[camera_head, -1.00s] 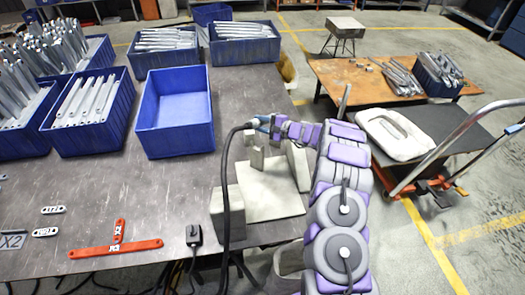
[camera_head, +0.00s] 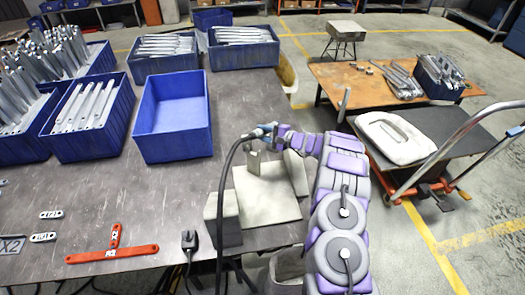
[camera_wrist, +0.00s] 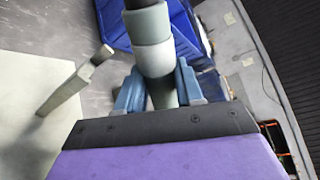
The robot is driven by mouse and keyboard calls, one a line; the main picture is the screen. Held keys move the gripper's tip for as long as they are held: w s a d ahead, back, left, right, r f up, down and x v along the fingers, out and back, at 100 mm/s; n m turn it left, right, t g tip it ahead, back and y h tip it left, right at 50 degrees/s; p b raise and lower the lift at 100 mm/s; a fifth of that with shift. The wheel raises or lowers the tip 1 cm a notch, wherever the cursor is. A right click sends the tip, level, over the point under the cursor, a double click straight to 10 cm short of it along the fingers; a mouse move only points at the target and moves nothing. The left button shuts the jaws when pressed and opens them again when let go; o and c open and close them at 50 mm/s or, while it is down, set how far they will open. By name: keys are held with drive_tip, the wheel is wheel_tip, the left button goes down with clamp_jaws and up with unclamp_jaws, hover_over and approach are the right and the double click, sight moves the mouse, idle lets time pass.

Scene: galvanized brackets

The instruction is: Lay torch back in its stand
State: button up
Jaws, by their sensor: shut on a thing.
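My gripper (camera_head: 269,129) is shut on the torch (camera_head: 251,136), above the far end of the stand on the workbench. The wrist view shows the torch's grey-green and white round body (camera_wrist: 152,52) between the blue fingers (camera_wrist: 157,92). A black cable runs from the torch down past the bench's front edge. The stand has a pale base plate (camera_head: 268,200) with upright posts; one post (camera_head: 254,163) shows just below the torch. In the wrist view a notched post (camera_wrist: 72,82) is left of the torch and apart from it. My arm hides part of the stand's right side.
A dark block (camera_head: 223,220) stands at the plate's left. An empty blue bin (camera_head: 174,145) is on the bench to the left, among bins of metal brackets. A red bracket (camera_head: 112,254) lies near the front. A trolley (camera_head: 440,150) stands right.

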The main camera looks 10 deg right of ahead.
wheel_tip(320, 180, down, 8)
drive_tip(key=b, duration=0.2)
drive_tip(key=shift+a, duration=0.25)
drive_tip(key=o, duration=0.8)
drive_tip(key=shift+d, duration=0.35)
drive_tip(key=shift+c, duration=0.2)
drive_tip(key=shift+o, duration=1.4)
drive_tip(key=shift+a, duration=0.55)
